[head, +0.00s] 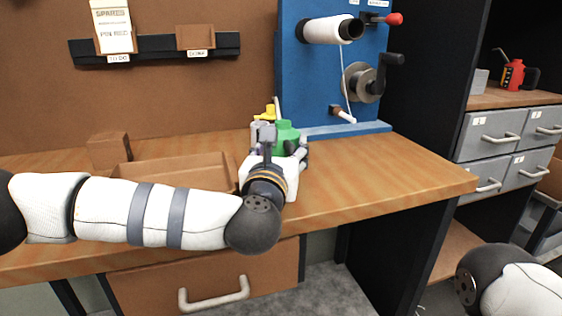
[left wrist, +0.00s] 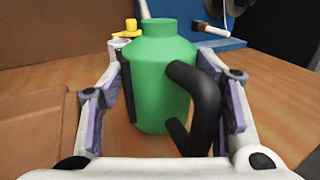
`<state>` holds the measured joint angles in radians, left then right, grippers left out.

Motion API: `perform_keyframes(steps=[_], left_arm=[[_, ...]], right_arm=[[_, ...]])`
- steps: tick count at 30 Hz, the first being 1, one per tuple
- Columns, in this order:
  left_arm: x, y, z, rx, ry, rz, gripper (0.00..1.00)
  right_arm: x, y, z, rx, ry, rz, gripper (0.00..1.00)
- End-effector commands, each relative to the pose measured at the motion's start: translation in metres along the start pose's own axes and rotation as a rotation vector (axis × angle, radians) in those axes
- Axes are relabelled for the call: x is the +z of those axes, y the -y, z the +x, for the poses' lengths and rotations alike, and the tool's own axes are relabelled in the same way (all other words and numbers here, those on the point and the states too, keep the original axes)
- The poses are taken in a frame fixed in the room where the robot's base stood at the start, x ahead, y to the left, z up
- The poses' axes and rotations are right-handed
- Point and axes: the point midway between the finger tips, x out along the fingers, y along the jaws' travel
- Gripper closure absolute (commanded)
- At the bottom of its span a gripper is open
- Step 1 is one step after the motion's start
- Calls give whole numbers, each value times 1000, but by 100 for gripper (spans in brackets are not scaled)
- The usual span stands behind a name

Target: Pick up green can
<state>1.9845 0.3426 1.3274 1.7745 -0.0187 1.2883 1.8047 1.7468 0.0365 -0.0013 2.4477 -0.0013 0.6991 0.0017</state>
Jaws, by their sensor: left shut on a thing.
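The green can (left wrist: 157,75) stands upright on the wooden workbench in the left wrist view, with a black handle on its near right side. In the head view only its green top (head: 287,132) shows, as my gripper hides the rest. My left gripper (head: 280,150) reaches over the bench from the near side. In the left wrist view the left gripper (left wrist: 165,95) has its two fingers on either side of the can's body, shut on it. My right gripper is out of view; only part of my right arm shows at the bottom right.
A small yellow-topped white container (left wrist: 124,36) stands behind the can, to its left. A brown tray (head: 170,172) lies left of my gripper. The blue loom panel (head: 330,75) with spool and crank stands behind. The bench's right part (head: 400,170) is clear.

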Motion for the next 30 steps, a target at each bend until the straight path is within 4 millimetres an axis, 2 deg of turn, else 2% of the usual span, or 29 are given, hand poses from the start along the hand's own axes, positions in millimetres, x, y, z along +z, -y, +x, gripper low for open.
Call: perform_keyframes(steps=[1, 6, 12, 15, 20, 27, 28, 30], left_arm=[[19, 3, -10, -2, 12, -1, 84], [72, 13, -52, -5, 19, 0, 84], [93, 26, -108, -5, 11, 2, 84], [99, 30, -124, -2, 10, 1, 84], [103, 32, -137, -1, 7, 1, 84], [102, 32, -137, 0, 5, 0, 84], [102, 32, -137, 0, 5, 0, 48], [102, 32, -137, 0, 5, 0, 64]], right_arm=[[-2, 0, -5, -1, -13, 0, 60], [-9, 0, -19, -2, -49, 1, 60], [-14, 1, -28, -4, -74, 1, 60], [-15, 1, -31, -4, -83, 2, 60], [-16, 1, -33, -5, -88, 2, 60], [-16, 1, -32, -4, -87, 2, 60], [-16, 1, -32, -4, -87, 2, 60], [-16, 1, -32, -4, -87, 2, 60]])
